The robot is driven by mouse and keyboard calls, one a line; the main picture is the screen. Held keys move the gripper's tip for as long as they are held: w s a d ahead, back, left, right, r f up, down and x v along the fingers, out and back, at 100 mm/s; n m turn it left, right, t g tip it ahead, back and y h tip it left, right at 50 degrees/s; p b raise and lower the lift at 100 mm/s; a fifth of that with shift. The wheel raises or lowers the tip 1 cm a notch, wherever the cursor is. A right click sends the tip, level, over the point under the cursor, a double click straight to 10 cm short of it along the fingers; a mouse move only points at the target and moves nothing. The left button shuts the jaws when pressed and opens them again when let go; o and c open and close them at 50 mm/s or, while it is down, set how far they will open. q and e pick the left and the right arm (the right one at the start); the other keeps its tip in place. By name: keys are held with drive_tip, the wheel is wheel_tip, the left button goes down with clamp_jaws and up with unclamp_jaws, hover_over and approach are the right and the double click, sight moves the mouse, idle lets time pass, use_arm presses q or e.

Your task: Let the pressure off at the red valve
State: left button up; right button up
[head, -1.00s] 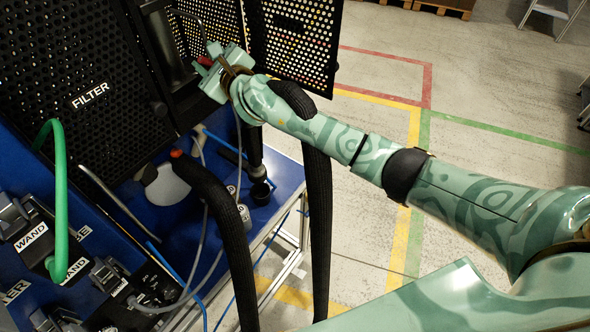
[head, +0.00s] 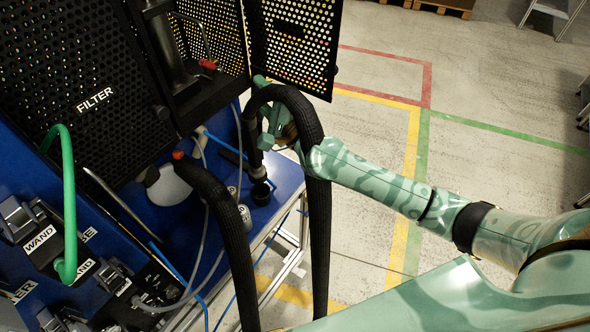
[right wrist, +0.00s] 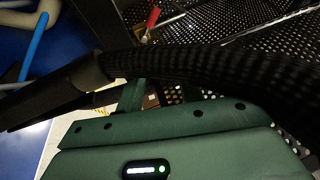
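The red valve (head: 207,64) is a small red handle on a thin metal pipe, inside the dark cabinet with perforated panels. It also shows at the top of the right wrist view (right wrist: 152,18). My right gripper (head: 266,128) is below and to the right of the valve, apart from it. A black ribbed hose (head: 316,190) loops in front of the gripper and hides much of it. The hose also crosses the right wrist view (right wrist: 200,68), covering the fingers, so I cannot tell whether they are open. My left gripper is not in view.
A perforated door (head: 293,40) stands open above my right gripper. A second black hose (head: 225,215) rises from the blue bench (head: 283,178). A green hose (head: 68,200) and labelled clamps are at left.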

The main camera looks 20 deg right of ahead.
drive_tip(key=s+d+f+n+g+h+b, duration=0.1)
drive_tip(key=f+n, duration=0.5)
drive_tip(key=f, duration=0.7)
drive_tip(key=s+d+f+n+g+h+b, duration=0.1)
drive_tip(key=d+f+n+g, duration=0.2)
drive_tip(key=f, duration=0.9)
drive_tip(key=d+n, duration=0.2)
drive_tip(key=n, duration=0.1)
drive_tip(key=shift+s+d+f+g, duration=0.15)
drive_tip(key=shift+s+f+g, duration=0.15)
drive_tip(key=shift+f+g, duration=0.1)
drive_tip(key=shift+r, duration=0.1)
